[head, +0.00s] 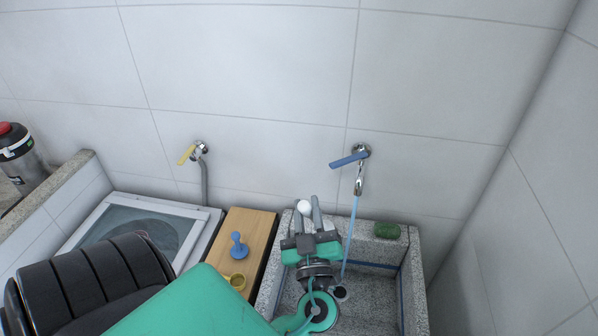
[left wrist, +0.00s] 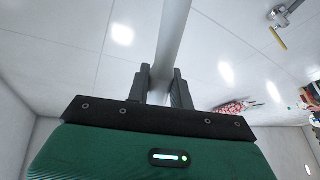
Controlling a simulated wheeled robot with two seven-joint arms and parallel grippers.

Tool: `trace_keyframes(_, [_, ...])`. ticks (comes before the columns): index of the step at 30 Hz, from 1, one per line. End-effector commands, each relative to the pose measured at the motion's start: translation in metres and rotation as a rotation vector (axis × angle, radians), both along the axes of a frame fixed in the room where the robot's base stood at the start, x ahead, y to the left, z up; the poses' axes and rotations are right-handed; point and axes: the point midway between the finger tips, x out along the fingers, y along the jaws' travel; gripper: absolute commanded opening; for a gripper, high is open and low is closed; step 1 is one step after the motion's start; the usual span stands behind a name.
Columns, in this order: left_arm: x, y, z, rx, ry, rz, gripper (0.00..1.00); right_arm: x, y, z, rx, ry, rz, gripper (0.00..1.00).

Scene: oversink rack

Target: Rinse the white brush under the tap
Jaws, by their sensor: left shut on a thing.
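My left gripper (head: 309,213) is over the left part of the grey stone sink (head: 411,290), shut on the white brush (head: 304,207). In the head view only a small rounded white end of the brush shows between the fingers. In the left wrist view a long white shaft of the brush (left wrist: 173,45) passes between the fingers (left wrist: 162,84). The tap with a blue lever (head: 350,159) is on the wall to the right of the gripper. A blue water stream (head: 350,232) runs from its spout into the sink, apart from the visible brush end. My right gripper is not in view.
A green sponge (head: 387,231) lies on the sink's back ledge. A yellow-handled tap (head: 188,153) is farther left. The side wall bounds the right.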

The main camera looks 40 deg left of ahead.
Motion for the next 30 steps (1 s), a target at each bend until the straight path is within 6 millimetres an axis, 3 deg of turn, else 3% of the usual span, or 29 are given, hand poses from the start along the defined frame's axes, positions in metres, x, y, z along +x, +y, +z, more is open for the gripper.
trace_keyframes(17, [0.058,0.0,-0.008,0.0,0.001,0.001,0.0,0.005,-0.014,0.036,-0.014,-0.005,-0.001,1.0])
trace_keyframes(21, [0.07,0.0,-0.019,-0.001,-0.004,0.002,0.0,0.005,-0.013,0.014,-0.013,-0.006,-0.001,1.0])
trace_keyframes(30, [0.092,-0.001,-0.021,-0.002,-0.003,0.0,0.0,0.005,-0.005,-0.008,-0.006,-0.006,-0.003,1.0])
